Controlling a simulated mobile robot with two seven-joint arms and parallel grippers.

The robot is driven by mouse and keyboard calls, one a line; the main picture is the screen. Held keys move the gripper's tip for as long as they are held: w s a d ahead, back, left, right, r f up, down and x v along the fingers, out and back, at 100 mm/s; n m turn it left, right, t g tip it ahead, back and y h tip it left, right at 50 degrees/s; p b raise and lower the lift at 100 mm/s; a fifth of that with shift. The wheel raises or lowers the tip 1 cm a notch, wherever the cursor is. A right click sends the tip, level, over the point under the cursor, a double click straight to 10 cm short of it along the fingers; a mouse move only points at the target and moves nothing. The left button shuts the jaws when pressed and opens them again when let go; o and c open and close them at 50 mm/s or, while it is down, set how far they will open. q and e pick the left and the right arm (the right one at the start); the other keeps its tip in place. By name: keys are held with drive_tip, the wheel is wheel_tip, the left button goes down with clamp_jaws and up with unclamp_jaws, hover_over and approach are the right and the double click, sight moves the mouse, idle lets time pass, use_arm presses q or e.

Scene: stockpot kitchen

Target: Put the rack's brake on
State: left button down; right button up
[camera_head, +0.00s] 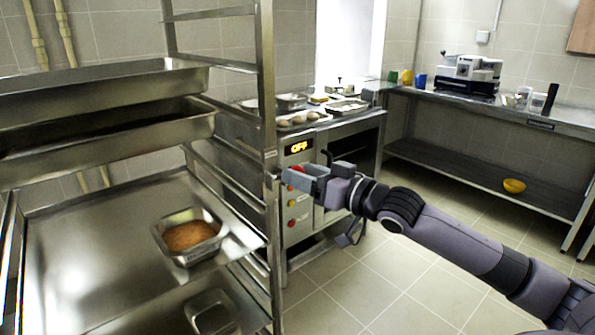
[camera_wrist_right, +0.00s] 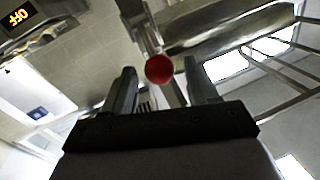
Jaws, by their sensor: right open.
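The metal rack (camera_head: 266,130) stands at the left in the head view, with trays on its runners. My right gripper (camera_head: 285,178) is beside the rack's near right post, its fingers pointing left at the post. In the right wrist view my right gripper (camera_wrist_right: 160,90) is open, with a gap between its fingers. A round red knob (camera_wrist_right: 159,69) shows between and beyond the fingertips, in front of a metal post; I cannot tell whether it is the brake. The fingers do not visibly close on it. My left gripper is not in view.
A loaf pan (camera_head: 190,237) with brown food sits on a rack tray. Behind the rack is an oven (camera_head: 298,148) reading OFF, with buttons. A steel bench (camera_head: 500,108) with a slicer (camera_head: 470,75) runs along the back right. The tiled floor (camera_head: 410,295) beneath my arm is clear.

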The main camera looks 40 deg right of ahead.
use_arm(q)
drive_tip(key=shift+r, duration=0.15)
use_arm(e)
drive_tip(key=shift+x, duration=1)
drive_tip(key=shift+c, duration=0.3)
